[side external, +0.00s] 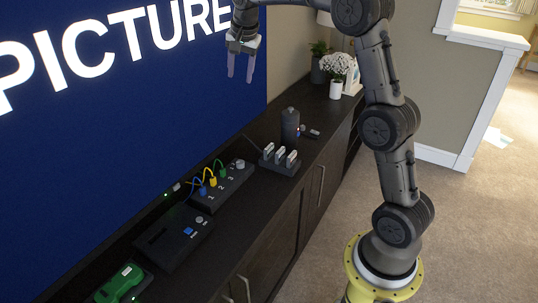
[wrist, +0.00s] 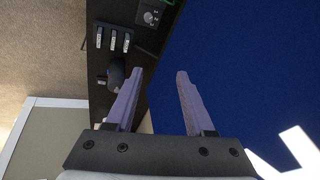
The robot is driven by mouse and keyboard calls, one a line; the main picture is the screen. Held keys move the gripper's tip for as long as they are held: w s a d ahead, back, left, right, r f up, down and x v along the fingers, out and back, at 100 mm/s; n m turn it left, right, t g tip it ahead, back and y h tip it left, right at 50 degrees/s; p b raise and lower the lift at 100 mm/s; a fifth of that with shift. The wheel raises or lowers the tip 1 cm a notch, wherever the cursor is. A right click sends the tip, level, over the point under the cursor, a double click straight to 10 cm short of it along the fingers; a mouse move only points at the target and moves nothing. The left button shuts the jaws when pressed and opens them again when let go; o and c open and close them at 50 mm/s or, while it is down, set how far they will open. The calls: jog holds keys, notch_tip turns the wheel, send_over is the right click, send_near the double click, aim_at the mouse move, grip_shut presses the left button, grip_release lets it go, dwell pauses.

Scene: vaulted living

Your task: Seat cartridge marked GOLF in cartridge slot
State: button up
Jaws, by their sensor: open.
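Three cartridges with pale faces (side external: 279,153) stand upright in a dark rack (side external: 267,165) on the sideboard. They also show in the wrist view (wrist: 113,40) at the upper left. Their markings are too small to read, so I cannot tell which is GOLF. A flat black unit (side external: 168,252) with a dark slit, a blue patch and a knob lies front left of the rack; I cannot tell whether the slit is the cartridge slot. My gripper (side external: 240,79) is open and empty, high above the sideboard; its two fingers (wrist: 160,72) are spread apart in the wrist view.
A box with blue, yellow and green cables (side external: 232,182) sits between rack and black unit. A green device (side external: 121,285) lies at the front left. A dark canister (side external: 290,127) stands behind the rack, with flowers (side external: 337,66) farther back. The blue wall (side external: 150,110) runs along the sideboard (side external: 235,240).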

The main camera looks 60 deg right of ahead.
jog(key=w+d+f+m+g, duration=0.1)
jog(key=w+d+f, duration=0.2)
jog(key=d+f, duration=0.35)
jog(key=m+g+y, duration=0.1)
jog(key=m+g, duration=0.1)
jog(key=g, duration=0.1)
send_near(269, 146)
notch_tip(269, 146, down, 4)
jog(key=shift+s+r, duration=0.1)
jog(key=shift+s, duration=0.05)
jog(key=shift+d+f, duration=0.2)
jog(key=shift+f, duration=0.85)
jog(key=shift+d+f, duration=0.25)
jog(key=shift+f, duration=0.85)
jog(key=shift+d+f, duration=0.2)
jog(key=shift+f, duration=0.85)
grip_shut()
